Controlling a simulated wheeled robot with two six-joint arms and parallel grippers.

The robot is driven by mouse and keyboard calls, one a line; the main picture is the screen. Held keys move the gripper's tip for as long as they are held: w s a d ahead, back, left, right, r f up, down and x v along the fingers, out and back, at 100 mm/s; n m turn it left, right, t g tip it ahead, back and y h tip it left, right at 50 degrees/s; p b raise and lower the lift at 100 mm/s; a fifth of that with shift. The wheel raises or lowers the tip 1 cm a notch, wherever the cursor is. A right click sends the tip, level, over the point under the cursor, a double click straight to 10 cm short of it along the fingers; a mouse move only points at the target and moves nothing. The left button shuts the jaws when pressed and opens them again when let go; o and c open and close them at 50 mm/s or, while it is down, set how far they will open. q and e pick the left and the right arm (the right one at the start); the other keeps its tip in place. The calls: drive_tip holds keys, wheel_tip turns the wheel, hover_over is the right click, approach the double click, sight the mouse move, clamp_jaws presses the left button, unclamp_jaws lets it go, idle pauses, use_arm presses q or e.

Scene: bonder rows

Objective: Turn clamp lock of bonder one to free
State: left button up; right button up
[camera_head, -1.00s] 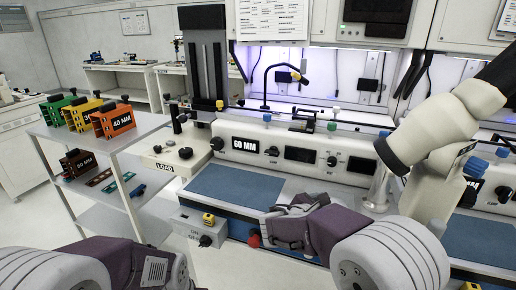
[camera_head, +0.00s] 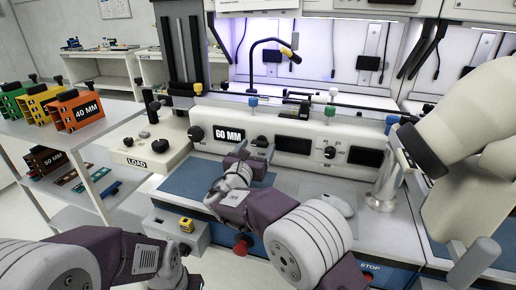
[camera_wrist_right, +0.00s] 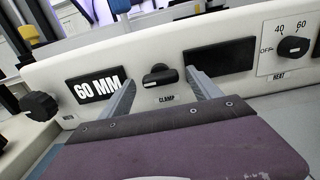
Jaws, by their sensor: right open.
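The clamp knob (camera_wrist_right: 160,74) is a black knob with a light mark, above the word CLAMP on the white bonder panel (camera_wrist_right: 225,105). Its grip bar lies roughly level in the right wrist view. In the head view the knob (camera_head: 261,141) shows just right of the 60 MM display (camera_head: 229,135). My right gripper (camera_wrist_right: 160,80) is open, its two grey fingers pointing at the panel on either side of the knob. Whether they touch it I cannot tell. The right gripper (camera_head: 243,158) also shows in front of the panel in the head view. My left gripper is outside the view.
A heat knob (camera_wrist_right: 293,46) and a dark display (camera_wrist_right: 220,57) sit right of the clamp knob. A black side knob (camera_wrist_right: 39,105) sticks out at the left. A blue mat (camera_head: 195,183) lies below the panel. A LOAD box (camera_head: 150,153) stands left.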

drive_tip(key=shift+w+d, duration=0.15)
drive_tip(key=shift+w, duration=0.35)
drive_tip(key=c, duration=1.4)
drive_tip(key=shift+f+m+b, duration=0.15)
drive_tip(key=shift+m+b, duration=0.15)
drive_tip(key=shift+b, duration=0.25)
drive_tip(key=m+b, duration=0.9)
drive_tip(key=b, duration=0.1)
drive_tip(key=shift+f, duration=0.15)
drive_tip(key=m+b, duration=0.4)
drive_tip(key=shift+m, duration=0.4)
drive_tip(key=shift+r+m+b, duration=0.2)
drive_tip(key=shift+m+b, duration=0.85)
drive_tip(key=shift+m, duration=0.85)
drive_tip(key=shift+o, duration=0.2)
